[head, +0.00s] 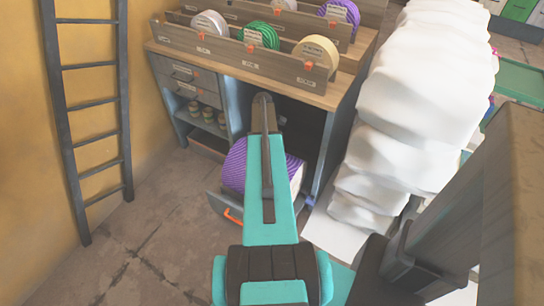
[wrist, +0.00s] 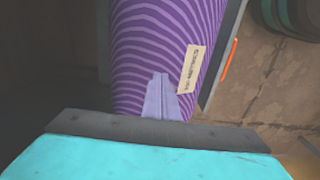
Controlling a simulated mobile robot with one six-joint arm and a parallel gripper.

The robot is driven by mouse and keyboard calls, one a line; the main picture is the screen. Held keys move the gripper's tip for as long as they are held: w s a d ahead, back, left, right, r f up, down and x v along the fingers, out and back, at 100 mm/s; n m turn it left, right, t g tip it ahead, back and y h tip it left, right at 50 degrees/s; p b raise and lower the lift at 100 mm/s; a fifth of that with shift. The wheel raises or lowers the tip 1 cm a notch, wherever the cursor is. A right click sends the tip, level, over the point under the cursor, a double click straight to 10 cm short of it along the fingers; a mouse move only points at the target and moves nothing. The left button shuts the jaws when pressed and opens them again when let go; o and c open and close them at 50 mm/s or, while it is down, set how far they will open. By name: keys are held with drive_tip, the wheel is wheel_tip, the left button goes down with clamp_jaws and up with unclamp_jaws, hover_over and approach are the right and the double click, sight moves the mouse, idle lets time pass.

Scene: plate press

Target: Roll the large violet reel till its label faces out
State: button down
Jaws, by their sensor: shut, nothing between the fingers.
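The large violet reel (head: 235,165) with lighter stripes lies in a low open drawer (head: 222,208) under the workbench. My arm covers its middle in the head view. In the wrist view the reel (wrist: 150,50) fills the centre, and its cream label (wrist: 191,69) shows on the right part of its curved side, near the orange drawer handle (wrist: 229,59). My gripper (wrist: 160,78) is shut and empty, with its fingertips in front of the reel's lower part. I cannot tell whether they touch it.
The workbench top (head: 240,75) carries racks with white, green, cream and violet reels. A ladder (head: 85,110) leans at the left wall. A tall white covered stack (head: 410,110) stands close on the right. Floor (head: 150,225) at the left front is clear.

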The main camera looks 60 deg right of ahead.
drive_tip(key=shift+f+b, duration=1)
drive_tip(key=shift+f, duration=1.55)
drive_tip(key=shift+a, duration=0.3)
drive_tip(key=shift+a, duration=0.35)
drive_tip(key=shift+a+f, duration=0.2)
drive_tip(key=shift+a, duration=0.5)
drive_tip(key=shift+s+a, duration=0.1)
drive_tip(key=shift+a, duration=0.65)
idle(0.6)
drive_tip(key=shift+a, duration=0.15)
drive_tip(key=shift+a+f, duration=0.15)
drive_tip(key=shift+a, duration=0.2)
drive_tip(key=shift+a+f+b, duration=0.2)
drive_tip(key=shift+a+b, duration=0.15)
drive_tip(key=shift+a, duration=0.25)
idle(0.3)
